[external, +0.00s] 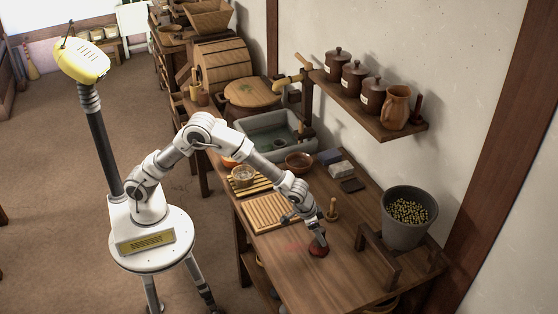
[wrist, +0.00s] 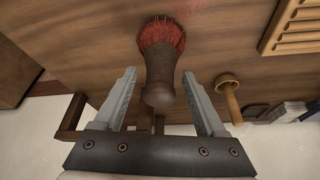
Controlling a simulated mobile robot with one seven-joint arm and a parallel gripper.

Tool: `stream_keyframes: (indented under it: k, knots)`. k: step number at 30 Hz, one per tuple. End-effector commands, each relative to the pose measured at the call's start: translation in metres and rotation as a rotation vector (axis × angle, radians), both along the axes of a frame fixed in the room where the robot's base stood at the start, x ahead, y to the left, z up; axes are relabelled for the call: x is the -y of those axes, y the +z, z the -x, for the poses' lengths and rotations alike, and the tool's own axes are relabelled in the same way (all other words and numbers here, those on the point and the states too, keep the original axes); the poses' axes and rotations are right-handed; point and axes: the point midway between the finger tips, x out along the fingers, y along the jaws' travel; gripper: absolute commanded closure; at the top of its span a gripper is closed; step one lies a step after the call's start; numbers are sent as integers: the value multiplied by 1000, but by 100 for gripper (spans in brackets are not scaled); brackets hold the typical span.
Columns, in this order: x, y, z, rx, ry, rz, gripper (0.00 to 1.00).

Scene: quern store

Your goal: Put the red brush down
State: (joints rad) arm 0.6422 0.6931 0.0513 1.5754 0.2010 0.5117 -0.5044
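The red brush (external: 318,251) is on the wooden tabletop near its front edge, below my gripper (external: 319,240). In the wrist view, the brush (wrist: 161,38) has red bristles and a dark brown handle whose rounded end points toward the camera. The bristles seem to rest on the tabletop. My gripper's fingers (wrist: 160,76) are apart on either side of the handle, with a gap visible on both sides. The gripper holds nothing.
A slatted wooden board (external: 270,213) and a wooden pestle-like tool (external: 333,210) are close by. A dark wooden rack (external: 378,258) and a grey bucket of yellowish pieces (external: 408,235) stand to the right. A faint red mark (external: 295,247) shows on the tabletop.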

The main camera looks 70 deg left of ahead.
Motion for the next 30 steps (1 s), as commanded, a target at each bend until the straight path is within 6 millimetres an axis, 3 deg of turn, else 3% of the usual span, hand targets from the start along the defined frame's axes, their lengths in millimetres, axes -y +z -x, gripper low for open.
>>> stream_keyframes:
  k: [8,21,30]
  knots:
    - [0,6,0,1,0,0,27]
    - [-8,87,32,1,-1,2,27]
    - [-12,114,44,1,0,1,27]
